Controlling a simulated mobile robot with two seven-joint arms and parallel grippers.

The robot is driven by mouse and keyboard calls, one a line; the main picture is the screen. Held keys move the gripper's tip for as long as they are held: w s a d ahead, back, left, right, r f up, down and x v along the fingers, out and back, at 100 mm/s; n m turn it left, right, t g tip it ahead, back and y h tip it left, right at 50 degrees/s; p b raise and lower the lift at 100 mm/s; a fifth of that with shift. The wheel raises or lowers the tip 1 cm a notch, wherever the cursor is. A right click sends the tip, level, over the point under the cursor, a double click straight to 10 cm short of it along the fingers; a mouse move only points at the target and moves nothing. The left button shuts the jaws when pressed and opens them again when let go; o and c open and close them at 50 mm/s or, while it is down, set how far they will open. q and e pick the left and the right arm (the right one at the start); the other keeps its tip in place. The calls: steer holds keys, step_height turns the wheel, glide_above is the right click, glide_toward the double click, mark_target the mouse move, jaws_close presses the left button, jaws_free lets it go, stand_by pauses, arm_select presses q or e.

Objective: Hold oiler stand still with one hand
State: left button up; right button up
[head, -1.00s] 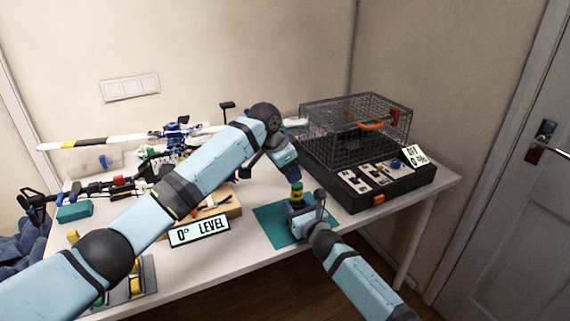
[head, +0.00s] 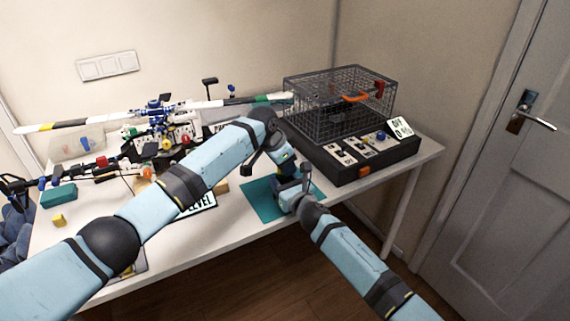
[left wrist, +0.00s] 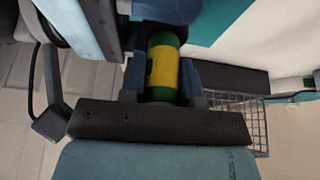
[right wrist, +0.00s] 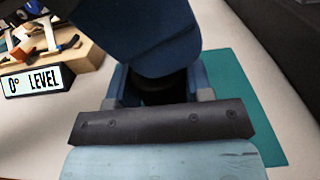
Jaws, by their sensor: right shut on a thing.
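The oiler (left wrist: 163,68), a green cylinder with a yellow band, shows in the left wrist view between the fingers of my left gripper (head: 286,164). The fingers stand around it, and they look open. My right gripper (head: 292,193) is low over the teal mat (head: 262,208), shut on the dark oiler stand (right wrist: 163,92). In the right wrist view my left gripper covers the top of the stand and hides the oiler. In the head view my two grippers nearly meet and hide both things.
A wire cage on a black box (head: 345,162) with switches stands behind the mat on the right. A helicopter rotor model (head: 160,115) and tools fill the table's left side. A level display (right wrist: 38,80) sits left of the mat. The table's front right is clear.

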arm_select(q)
steer(key=shift+o, duration=1.3)
steer(key=c, duration=0.4)
steer(key=shift+r, duration=1.65)
steer(key=shift+r, duration=1.85)
arm_select(e)
steer(key=o, duration=1)
